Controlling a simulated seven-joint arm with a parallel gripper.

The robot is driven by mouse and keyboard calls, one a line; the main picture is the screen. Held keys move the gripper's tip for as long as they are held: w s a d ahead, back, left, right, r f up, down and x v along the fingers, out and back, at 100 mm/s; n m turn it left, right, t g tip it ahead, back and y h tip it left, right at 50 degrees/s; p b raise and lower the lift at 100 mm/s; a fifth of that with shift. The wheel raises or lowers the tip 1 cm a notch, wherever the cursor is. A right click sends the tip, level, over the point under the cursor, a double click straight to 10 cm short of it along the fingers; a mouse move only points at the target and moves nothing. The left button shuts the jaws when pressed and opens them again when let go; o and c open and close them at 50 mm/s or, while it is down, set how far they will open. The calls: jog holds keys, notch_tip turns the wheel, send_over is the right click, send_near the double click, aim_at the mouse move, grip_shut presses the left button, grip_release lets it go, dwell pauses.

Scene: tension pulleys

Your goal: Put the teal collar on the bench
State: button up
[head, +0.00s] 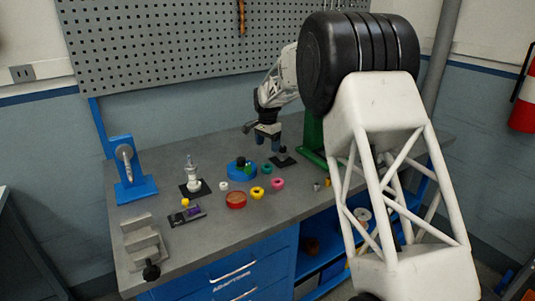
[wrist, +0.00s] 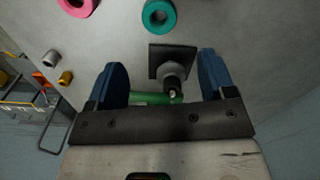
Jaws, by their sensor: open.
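My gripper (head: 268,137) is above the bench toward the back. In the wrist view my gripper (wrist: 163,72) is open, its blue fingers apart with nothing held. A black plate with a short upright post (wrist: 172,58) shows between and beyond the fingers.
A green stand (head: 313,140) is right. The front bench is mostly clear.

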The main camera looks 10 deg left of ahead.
jog(key=shift+r, duration=1)
jog(key=s+d+r+n, duration=0.1)
jog(key=s+d+r, duration=0.4)
jog(key=s+d, duration=0.35)
jog(key=s+d+r+n+t, duration=0.1)
jog(key=s+d+r, duration=0.5)
jog(key=s+d, duration=0.25)
jog(key=s+d+r+n, duration=0.1)
jog(key=s+d+r, duration=0.4)
jog(key=s+d, duration=0.4)
jog(key=s+d+f+n, duration=0.1)
jog(key=s+d, duration=0.4)
jog(key=s, duration=0.6)
jog(key=s+d+f+n+t, duration=0.1)
jog(key=s+d+f, duration=0.3)
jog(key=s, duration=0.8)
jog(key=s+d+f, duration=0.2)
jog(key=s+d, duration=0.4)
jog(key=s, duration=0.6)
jog(key=shift+s+d+f+n+t, duration=0.2)
jog(key=shift+d+n+t, duration=0.1)
jog(key=shift+d+n, duration=0.1)
